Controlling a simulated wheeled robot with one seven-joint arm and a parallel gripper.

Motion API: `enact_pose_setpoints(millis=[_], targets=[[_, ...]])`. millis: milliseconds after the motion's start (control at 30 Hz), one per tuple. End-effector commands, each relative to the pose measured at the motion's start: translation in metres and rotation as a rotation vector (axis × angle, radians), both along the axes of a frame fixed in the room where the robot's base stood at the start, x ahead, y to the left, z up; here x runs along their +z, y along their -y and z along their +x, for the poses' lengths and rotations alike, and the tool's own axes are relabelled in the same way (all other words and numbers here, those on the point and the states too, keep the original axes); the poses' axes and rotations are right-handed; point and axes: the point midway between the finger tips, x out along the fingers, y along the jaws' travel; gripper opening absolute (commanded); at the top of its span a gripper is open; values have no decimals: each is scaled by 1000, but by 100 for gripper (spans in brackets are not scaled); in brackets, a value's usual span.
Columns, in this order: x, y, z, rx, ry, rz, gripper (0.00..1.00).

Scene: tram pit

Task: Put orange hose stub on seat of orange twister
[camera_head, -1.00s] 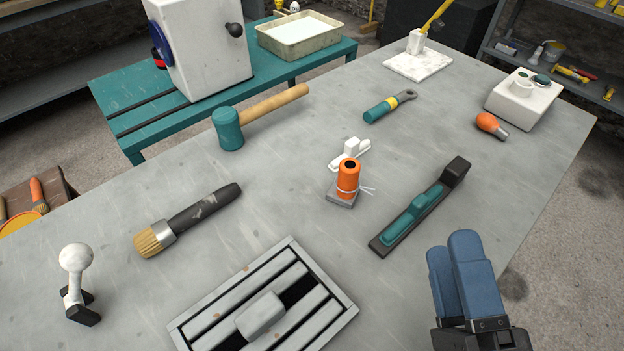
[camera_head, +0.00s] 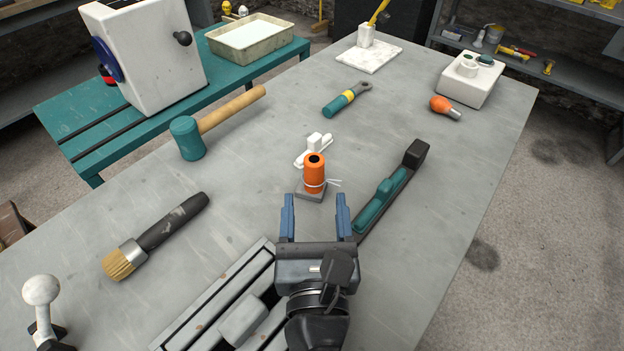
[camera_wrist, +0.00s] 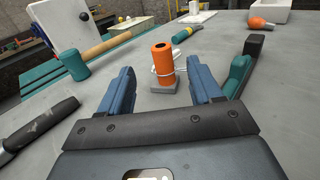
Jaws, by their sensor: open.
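The orange hose stub (camera_head: 314,175) stands upright on a small grey base (camera_head: 312,196), with a dark hole in its top and a white tie around its lower part. It also shows in the wrist view (camera_wrist: 163,62), ahead between the fingers. My gripper (camera_head: 314,200) is open and empty, its two blue fingers pointing at the stub from the near side, one to each side. I cannot tell if the fingers overlap the stub in depth. A stubby orange-handled tool (camera_head: 444,107) with a grey tip, likely the orange twister, lies at the far right. I cannot make out its seat.
A white clamp-like piece (camera_head: 315,147) is just behind the stub. A teal-and-black long tool (camera_head: 385,195) lies close right of my gripper. A slotted grey frame (camera_head: 215,300) is at near left. A white block (camera_head: 470,80) stands beyond the orange tool. A mallet (camera_head: 187,138) and brush (camera_head: 155,235) lie left.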

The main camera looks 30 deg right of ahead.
Motion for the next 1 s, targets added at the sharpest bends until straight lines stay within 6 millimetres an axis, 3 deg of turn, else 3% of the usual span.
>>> enact_pose_setpoints(millis=[100,200,533,800,1000], targets=[[-22,0,0,1,-2,-3,64],[-16,9,14,-3,2,-4,64],[-16,20,32,-2,1,-4,64],[-16,38,62,-2,1,-4,64],[-18,40,64,-1,0,-4,64]])
